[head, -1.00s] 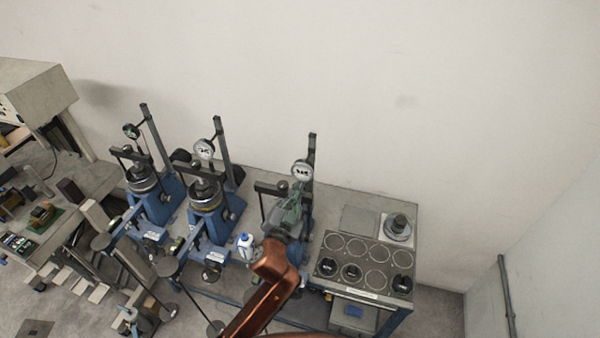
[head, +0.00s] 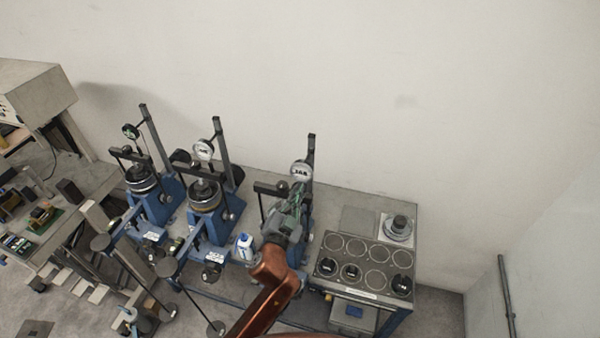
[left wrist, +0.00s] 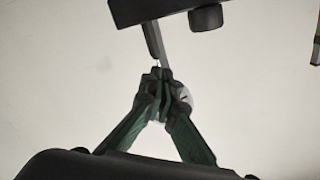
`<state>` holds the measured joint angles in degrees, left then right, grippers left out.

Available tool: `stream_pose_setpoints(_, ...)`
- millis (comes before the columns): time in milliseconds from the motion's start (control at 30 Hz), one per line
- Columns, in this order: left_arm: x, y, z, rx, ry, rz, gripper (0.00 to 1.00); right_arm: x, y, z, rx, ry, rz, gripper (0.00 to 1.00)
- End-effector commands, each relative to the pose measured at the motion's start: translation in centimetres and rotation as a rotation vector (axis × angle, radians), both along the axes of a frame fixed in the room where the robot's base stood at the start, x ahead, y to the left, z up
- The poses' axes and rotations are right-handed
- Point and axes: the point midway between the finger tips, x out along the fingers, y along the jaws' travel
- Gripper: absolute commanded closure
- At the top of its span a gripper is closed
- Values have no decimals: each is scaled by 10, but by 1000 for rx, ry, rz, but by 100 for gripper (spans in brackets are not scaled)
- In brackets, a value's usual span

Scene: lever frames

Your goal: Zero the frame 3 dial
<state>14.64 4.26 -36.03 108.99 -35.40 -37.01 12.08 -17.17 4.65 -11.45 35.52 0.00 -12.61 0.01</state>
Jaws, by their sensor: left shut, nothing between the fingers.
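Three blue lever frames stand in a row on the bench, each with a round dial on a dark post. The rightmost frame's white-faced dial (head: 301,170) is near the top of its post; its needle is too small to read. My left gripper (head: 299,190) is shut and empty, its green fingers just below this dial in the head view. In the left wrist view the closed fingertips (left wrist: 161,76) cover most of a pale round dial (left wrist: 184,97) behind them. I cannot tell whether they touch it. My right gripper is not in view.
The middle frame's dial (head: 203,149) and the left frame's dial (head: 130,131) stand to the left. A weight tray (head: 362,262) with round recesses is at the right. The wall is behind.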

Motion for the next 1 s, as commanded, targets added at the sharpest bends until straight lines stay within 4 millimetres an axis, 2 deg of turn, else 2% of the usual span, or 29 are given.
stream_pose_setpoints(400, -43, 16, -2, 1, 7, 3, 100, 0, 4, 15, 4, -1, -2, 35)
stream_pose_setpoints(700, -47, 17, -3, 2, 7, 3, 100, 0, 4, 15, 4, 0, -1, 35)
stream_pose_setpoints(800, -47, 18, -5, 2, 12, 6, 100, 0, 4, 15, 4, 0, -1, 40)
stream_pose_setpoints(900, -46, 28, -18, -2, 41, 23, 100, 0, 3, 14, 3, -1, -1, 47)
stream_pose_setpoints(967, -45, 41, -34, -7, 80, 47, 100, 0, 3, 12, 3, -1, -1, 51)
stream_pose_setpoints(1000, -44, 52, -49, -10, 114, 68, 100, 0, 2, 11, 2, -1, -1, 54)
